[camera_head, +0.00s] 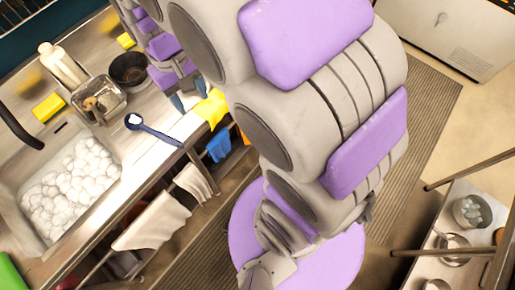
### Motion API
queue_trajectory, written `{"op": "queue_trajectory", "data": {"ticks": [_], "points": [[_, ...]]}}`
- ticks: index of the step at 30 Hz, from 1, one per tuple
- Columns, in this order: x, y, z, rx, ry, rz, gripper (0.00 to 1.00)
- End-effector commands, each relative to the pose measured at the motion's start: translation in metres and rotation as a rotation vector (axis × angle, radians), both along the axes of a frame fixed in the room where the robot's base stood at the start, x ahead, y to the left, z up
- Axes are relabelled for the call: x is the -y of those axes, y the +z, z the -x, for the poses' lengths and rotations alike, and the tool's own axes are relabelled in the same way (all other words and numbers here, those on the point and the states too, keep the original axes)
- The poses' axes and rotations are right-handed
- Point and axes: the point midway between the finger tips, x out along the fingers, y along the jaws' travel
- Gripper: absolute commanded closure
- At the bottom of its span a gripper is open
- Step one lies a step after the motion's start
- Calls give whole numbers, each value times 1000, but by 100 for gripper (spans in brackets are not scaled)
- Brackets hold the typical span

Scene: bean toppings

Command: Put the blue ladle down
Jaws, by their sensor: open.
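The blue ladle (157,132) lies on the metal counter (155,172) near its front edge. Its bowl is at the left with something white in it, and its handle points right toward the edge. My gripper (188,97) is above the counter, up and to the right of the ladle. Its two fingers are apart, and nothing shows between them. The ladle looks clear of the fingers.
A sink full of white foam (70,190) is at the left. A glass container (98,100), a dark pot (129,69) and a pale bottle (62,65) stand behind the ladle. A yellow cloth (211,107) lies at the counter edge.

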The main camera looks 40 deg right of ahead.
Motion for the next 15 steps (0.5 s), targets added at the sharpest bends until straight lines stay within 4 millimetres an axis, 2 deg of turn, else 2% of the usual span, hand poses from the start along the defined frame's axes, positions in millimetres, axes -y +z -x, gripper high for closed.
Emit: {"op": "queue_trajectory", "data": {"ticks": [1,9,12,15], "points": [[8,5,19,4,-16,-1,45],[37,4,119,-15,-85,-4,45],[42,0,151,-21,-102,-6,45],[46,-5,175,-23,-113,-7,45]]}}
